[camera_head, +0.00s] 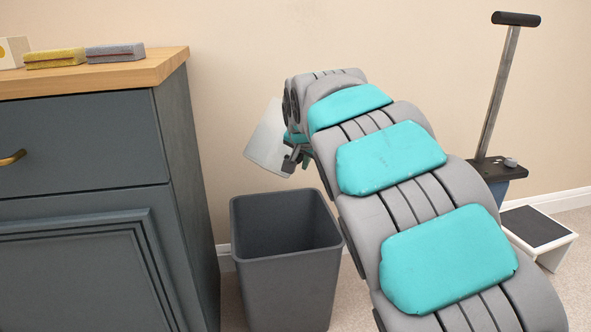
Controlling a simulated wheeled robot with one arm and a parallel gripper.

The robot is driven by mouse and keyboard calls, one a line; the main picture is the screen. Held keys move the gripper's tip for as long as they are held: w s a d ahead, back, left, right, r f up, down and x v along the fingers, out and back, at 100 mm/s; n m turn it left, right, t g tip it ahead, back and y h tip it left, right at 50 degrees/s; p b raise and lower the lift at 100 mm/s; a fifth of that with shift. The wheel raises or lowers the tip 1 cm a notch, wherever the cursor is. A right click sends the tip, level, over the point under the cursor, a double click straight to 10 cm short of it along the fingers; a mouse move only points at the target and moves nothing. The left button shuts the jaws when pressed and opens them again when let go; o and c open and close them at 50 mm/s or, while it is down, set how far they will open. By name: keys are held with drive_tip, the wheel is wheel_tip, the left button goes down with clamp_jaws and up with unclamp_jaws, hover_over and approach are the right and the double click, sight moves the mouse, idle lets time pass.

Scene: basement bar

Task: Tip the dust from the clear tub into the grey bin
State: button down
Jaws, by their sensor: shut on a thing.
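The clear tub (266,142) is a pale, see-through container at the end of my arm, above the grey bin and tilted. My gripper (292,158) is shut on the tub at its right side and is partly hidden behind my arm. I cannot make out any dust in the tub or falling from it. The grey bin (289,294) stands upright on the floor beside the cabinet, with its open top up. The inside walls I can see are bare, and its floor is hidden.
A blue-grey cabinet (80,150) with a wooden top stands close left of the bin. Sponges (115,52) (55,59) and a pale box (12,52) lie on it. At right are a white step stool (540,236) and an upright pole with a black handle (497,90). The wall is behind.

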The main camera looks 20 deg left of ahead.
drive_tip(key=t+b, duration=0.1)
drive_tip(key=t, duration=0.1)
drive_tip(key=w+n+t+h+b, duration=0.1)
drive_tip(key=t, duration=0.1)
drive_tip(key=d+n+t+h+b, duration=0.1)
drive_tip(key=t, duration=0.1)
drive_tip(key=shift+w+r+b, duration=0.25)
drive_tip(key=shift+w+b, duration=0.05)
drive_tip(key=shift+w, duration=0.05)
drive_tip(key=shift+d, duration=0.1)
